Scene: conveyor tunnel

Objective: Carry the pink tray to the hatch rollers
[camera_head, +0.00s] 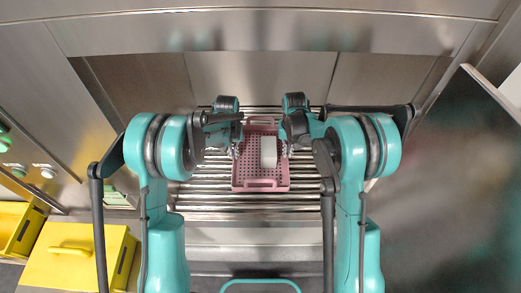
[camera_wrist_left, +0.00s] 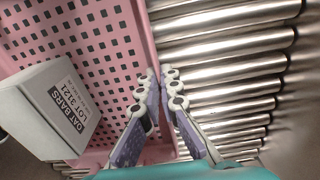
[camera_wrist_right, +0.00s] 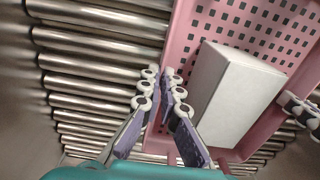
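The pink tray (camera_head: 240,178) lies on the metal rollers (camera_head: 205,190) in the middle of the head view. It has perforated walls and floor, and a white box (camera_head: 268,152) stands in it. My left gripper (camera_head: 236,150) is at the tray's left side wall and my right gripper (camera_head: 285,149) is at its right side wall. In the left wrist view the fingers (camera_wrist_left: 162,76) are close together with the tray wall (camera_wrist_left: 148,45) between them. In the right wrist view the fingers (camera_wrist_right: 159,76) pinch the opposite wall (camera_wrist_right: 178,40) likewise. The box label reads "OAT BARS".
Steel panels (camera_head: 260,75) stand behind the rollers. A yellow bin (camera_head: 75,255) is at the lower left, near a panel with green buttons. A dark glossy surface (camera_head: 450,170) lies at the right. Bare rollers show on both sides of the tray.

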